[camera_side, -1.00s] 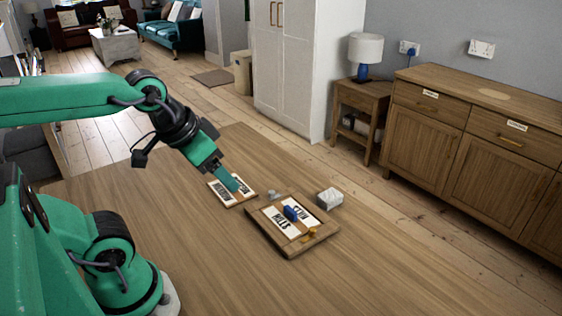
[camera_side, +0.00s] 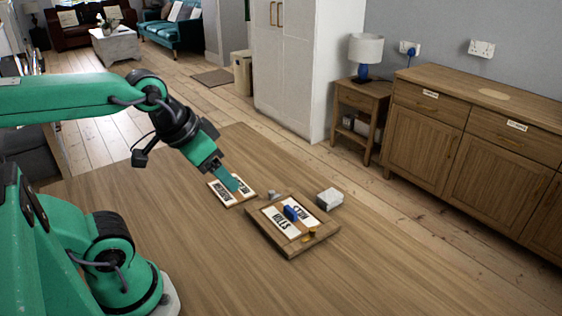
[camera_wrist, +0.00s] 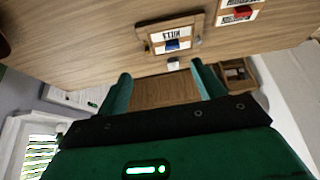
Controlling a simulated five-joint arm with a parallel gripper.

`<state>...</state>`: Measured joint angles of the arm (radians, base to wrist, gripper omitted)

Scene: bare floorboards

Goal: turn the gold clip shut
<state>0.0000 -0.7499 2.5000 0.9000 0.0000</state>
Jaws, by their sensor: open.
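A wooden-framed board (camera_side: 262,229) with two lettered white panels lies on the table; it also shows in the wrist view (camera_wrist: 140,40). The small gold clip (camera_side: 312,232) sits at its near right edge; its angle is too small to tell. A blue handle (camera_side: 290,212) stands mid-board, also in the wrist view (camera_wrist: 178,44). A small grey piece (camera_side: 272,194) is at the board's far edge. My gripper (camera_side: 236,184) is open and empty, left of this board and apart from the clip; its spread fingers show in the wrist view (camera_wrist: 160,72).
A second lettered board (camera_side: 237,201) lies under and beside my gripper in the side view. A red piece (camera_wrist: 242,12) shows on it in the wrist view. A pale block (camera_side: 329,199) stands just right of the framed board. The table in front is clear.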

